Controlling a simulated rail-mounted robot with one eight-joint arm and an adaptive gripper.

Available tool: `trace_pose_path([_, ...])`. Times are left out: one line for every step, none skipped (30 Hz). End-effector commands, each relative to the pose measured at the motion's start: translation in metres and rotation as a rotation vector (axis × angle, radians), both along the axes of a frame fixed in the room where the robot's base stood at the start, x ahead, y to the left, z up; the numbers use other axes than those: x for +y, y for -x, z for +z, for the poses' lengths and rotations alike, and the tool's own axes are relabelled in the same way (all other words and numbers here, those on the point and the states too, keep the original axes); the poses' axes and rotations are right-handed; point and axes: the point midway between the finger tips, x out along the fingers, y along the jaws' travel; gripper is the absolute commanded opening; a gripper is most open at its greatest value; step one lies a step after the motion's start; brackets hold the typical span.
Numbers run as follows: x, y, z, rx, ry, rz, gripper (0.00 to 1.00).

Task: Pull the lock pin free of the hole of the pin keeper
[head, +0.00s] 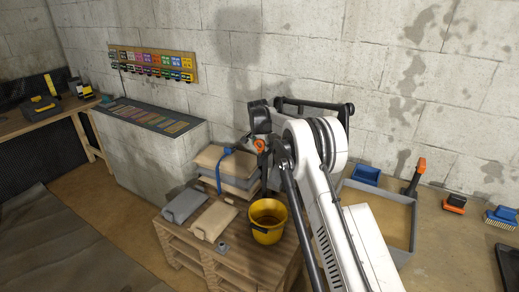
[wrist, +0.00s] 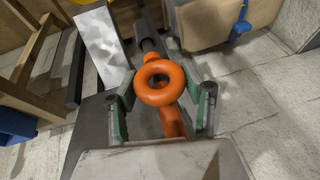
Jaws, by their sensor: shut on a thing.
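The lock pin appears as an orange ring (wrist: 159,83) with an orange stem in the middle of the wrist view. My gripper (wrist: 160,92) has its green-padded fingers on either side of it and is shut on it. A dark rod (wrist: 149,38) shows beyond the ring; I cannot tell whether it belongs to the pin or to the pin keeper. The pin keeper and its hole are not clearly visible, so how far the pin sits in it cannot be told. In the head view, a small orange part (head: 260,146) shows beside my dark wrist, above the pallet stack.
A wooden pallet stack (head: 208,262) carries beige and grey bags (head: 213,221) and a yellow bucket (head: 268,220). A concrete block (head: 150,150) stands left. A grey-rimmed tray (head: 382,190) and tools lie right.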

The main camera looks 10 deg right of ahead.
Motion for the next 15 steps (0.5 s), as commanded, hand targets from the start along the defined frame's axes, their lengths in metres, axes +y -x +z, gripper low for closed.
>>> trace_pose_path([0.000, 0.000, 0.000, 0.000, 0.000, 0.000, 0.18])
trace_pose_path([0.000, 0.000, 0.000, 0.000, 0.000, 0.000, 0.18])
trace_pose_path([0.000, 0.000, 0.001, 0.000, 0.000, 0.000, 0.18])
trace_pose_path([0.000, 0.000, 0.001, 0.000, 0.000, 0.000, 0.18])
trace_pose_path([0.000, 0.000, 0.002, 0.000, 0.000, 0.000, 0.18])
trace_pose_path([0.000, 0.000, 0.003, 0.000, 0.000, 0.000, 0.18])
trace_pose_path([0.000, 0.000, 0.004, 0.000, 0.000, 0.000, 0.18])
trace_pose_path([0.000, 0.000, 0.005, 0.000, 0.000, 0.000, 0.18])
trace_pose_path([0.000, 0.000, 0.007, 0.000, 0.000, 0.000, 0.18])
trace_pose_path([0.000, 0.000, 0.008, 0.000, 0.000, 0.000, 0.18])
trace_pose_path([0.000, 0.000, 0.009, 0.000, 0.000, 0.000, 0.18])
trace_pose_path([0.000, 0.000, 0.011, 0.000, 0.000, 0.000, 0.18])
trace_pose_path([0.000, 0.000, 0.012, 0.000, 0.000, 0.000, 0.18])
trace_pose_path([0.000, 0.000, 0.014, 0.000, 0.000, 0.000, 0.18])
trace_pose_path([0.000, 0.000, 0.015, 0.000, 0.000, 0.000, 0.18])
